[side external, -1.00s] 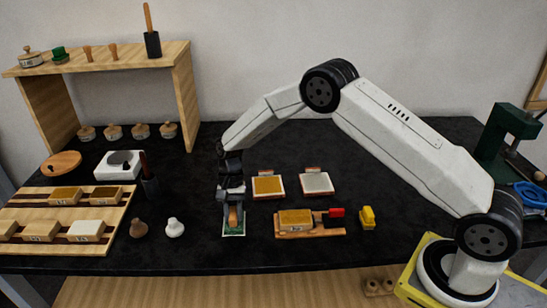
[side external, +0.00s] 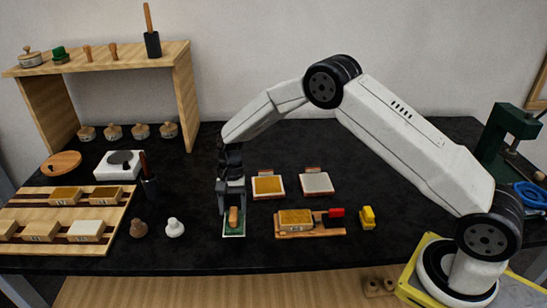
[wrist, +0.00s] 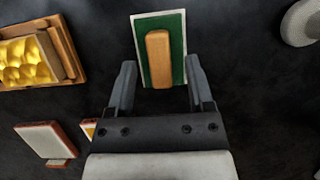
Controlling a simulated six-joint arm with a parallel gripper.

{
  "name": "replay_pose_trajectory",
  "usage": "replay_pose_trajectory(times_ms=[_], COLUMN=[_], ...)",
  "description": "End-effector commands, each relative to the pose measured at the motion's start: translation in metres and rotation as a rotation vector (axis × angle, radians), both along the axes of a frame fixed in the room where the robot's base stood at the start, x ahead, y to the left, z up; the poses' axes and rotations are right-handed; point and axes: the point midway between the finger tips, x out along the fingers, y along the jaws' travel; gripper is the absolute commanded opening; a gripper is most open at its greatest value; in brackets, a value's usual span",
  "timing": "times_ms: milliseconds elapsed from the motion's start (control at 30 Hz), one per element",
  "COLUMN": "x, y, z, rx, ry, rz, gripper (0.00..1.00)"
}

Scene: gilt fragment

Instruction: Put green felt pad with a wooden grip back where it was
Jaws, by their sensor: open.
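The green felt pad (side external: 240,229) with its upright-looking wooden grip (side external: 234,217) lies on the black table, with a white border showing around the green. In the wrist view the pad (wrist: 176,22) and its wooden grip (wrist: 158,58) are seen from above, with the white edge along its sides. My gripper (side external: 231,205) is open, above and just behind the grip. In the wrist view my gripper's fingers (wrist: 161,66) stand apart on either side of the pad's lower part, with nothing held between them. Whether the white border is a separate piece beneath cannot be told.
To the right are a wooden tray with a gold block (side external: 296,218), a yellow item (side external: 367,217) and two framed pads (side external: 268,186). Dark (side external: 139,228) and white (side external: 174,227) knobs stand to the left, near a wooden rack (side external: 30,213). The front table strip is clear.

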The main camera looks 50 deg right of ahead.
Motion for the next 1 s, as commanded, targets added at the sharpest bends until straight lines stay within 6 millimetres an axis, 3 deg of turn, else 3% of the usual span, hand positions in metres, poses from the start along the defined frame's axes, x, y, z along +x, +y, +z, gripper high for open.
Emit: replay_pose_trajectory(times_ms=[533,733,1000], x=[0.024,0.027,0.028], y=[-0.023,-0.027,-0.028], z=[0.078,0.091,0.094], rx=[0.0,0.0,0.0], ry=[-0.002,-0.001,-0.001], rz=[-0.002,-0.001,-0.001], gripper=[0.67,0.67,0.67])
